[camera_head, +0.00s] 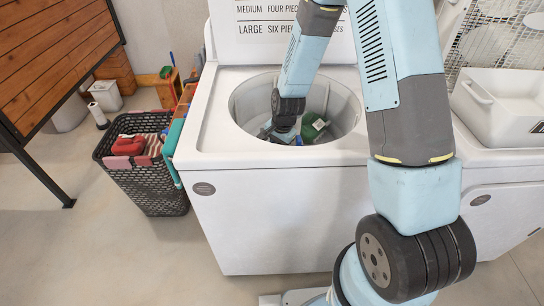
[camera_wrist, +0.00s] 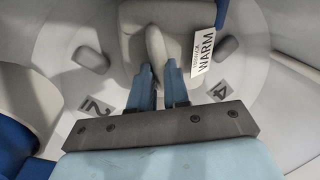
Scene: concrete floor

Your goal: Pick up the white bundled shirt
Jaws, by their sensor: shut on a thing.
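My gripper (camera_head: 283,136) reaches down through the round opening of the white top-loading washer (camera_head: 280,215). In the wrist view, the two blue fingers of my gripper (camera_wrist: 160,76) are close together around the lower end of a narrow pale grey-white piece (camera_wrist: 156,44). I cannot tell from its shape whether this is the white bundled shirt. A larger grey-beige rounded block lies behind it. No white shirt shows clearly in the head view, where my arm hides part of the drum. A green thing (camera_head: 313,127) lies in the drum right of my gripper.
A black basket (camera_head: 150,185) with red and striped items stands left. A white tub (camera_head: 505,105) sits on the machine at right. A label reading WARM (camera_wrist: 203,52) and grey lumps show in the wrist view.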

